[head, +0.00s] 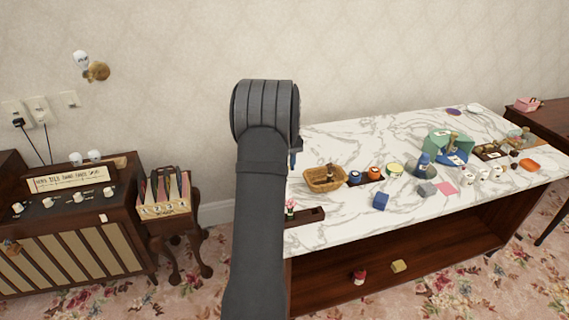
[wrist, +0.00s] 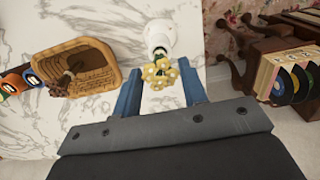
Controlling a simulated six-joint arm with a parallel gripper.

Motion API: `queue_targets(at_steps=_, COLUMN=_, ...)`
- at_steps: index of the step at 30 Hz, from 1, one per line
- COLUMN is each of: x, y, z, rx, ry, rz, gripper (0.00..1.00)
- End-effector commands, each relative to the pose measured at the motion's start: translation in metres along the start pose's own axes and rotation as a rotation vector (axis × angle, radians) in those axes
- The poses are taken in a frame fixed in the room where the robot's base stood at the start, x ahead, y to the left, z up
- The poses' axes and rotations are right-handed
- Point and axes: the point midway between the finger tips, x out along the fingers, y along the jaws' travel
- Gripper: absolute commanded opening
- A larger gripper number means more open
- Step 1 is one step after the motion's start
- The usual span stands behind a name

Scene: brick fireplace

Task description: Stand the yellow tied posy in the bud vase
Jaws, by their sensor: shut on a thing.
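The yellow tied posy (wrist: 160,73) shows in the wrist view as a cluster of yellow flower heads between the two blue fingers of my gripper (wrist: 160,66). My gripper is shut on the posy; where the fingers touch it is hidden. The white bud vase (wrist: 160,33) stands just beyond the flower heads, in line with them. I cannot tell whether the stems are inside its mouth. In the head view, my gripper (head: 295,157) shows only as a bit of blue finger beside the arm, above the table's left end. The posy and the vase are hidden there.
A wicker basket (head: 325,179) lies right of my gripper on the marble table (head: 345,220). A dark tray (head: 310,217) with a small pink-flowered item (head: 290,208) is near the left front edge. A record box (head: 163,207) stands left of the table. Several small items fill the right side.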

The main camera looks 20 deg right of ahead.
Motion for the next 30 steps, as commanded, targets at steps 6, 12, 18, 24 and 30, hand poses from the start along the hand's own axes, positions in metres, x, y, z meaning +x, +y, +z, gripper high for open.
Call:
queue_targets(at_steps=6, x=0.002, y=0.000, z=0.000, rx=0.000, ry=0.000, rz=0.000, gripper=0.63)
queue_targets(at_steps=12, x=0.002, y=0.000, z=0.000, rx=0.000, ry=0.000, rz=0.000, gripper=0.64)
queue_targets(at_steps=18, x=-0.005, y=0.000, z=-0.001, rx=0.000, ry=0.002, rz=0.001, gripper=0.64)
queue_targets(at_steps=24, x=-0.040, y=0.000, z=-0.001, rx=0.000, ry=0.004, rz=0.002, gripper=0.64)
queue_targets(at_steps=30, x=-0.090, y=0.000, z=-0.001, rx=0.000, ry=0.005, rz=0.002, gripper=0.64)
